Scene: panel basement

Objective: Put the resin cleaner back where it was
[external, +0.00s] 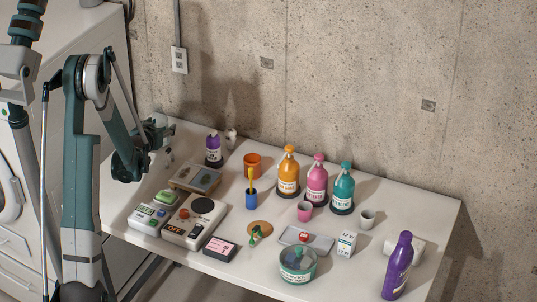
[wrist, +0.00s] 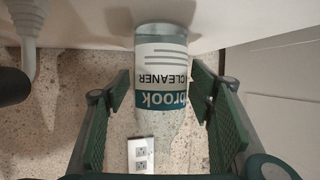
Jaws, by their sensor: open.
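The cleaner bottle (wrist: 164,66), clear with a white and teal label reading "CLEANER", appears upside down in the wrist view. Its base rests on the pale table surface at the top of that view. My gripper (external: 160,132) is at the back left corner of the table in the external view. Its two green pads stand open on either side of the bottle, with visible gaps. In the external view the bottle is largely hidden or hard to make out beside my gripper.
A purple bottle (external: 213,149) stands just right of my gripper. Orange (external: 288,170), pink (external: 317,180) and teal (external: 343,188) bottles stand along the back. The concrete wall (external: 330,80) rises close behind.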

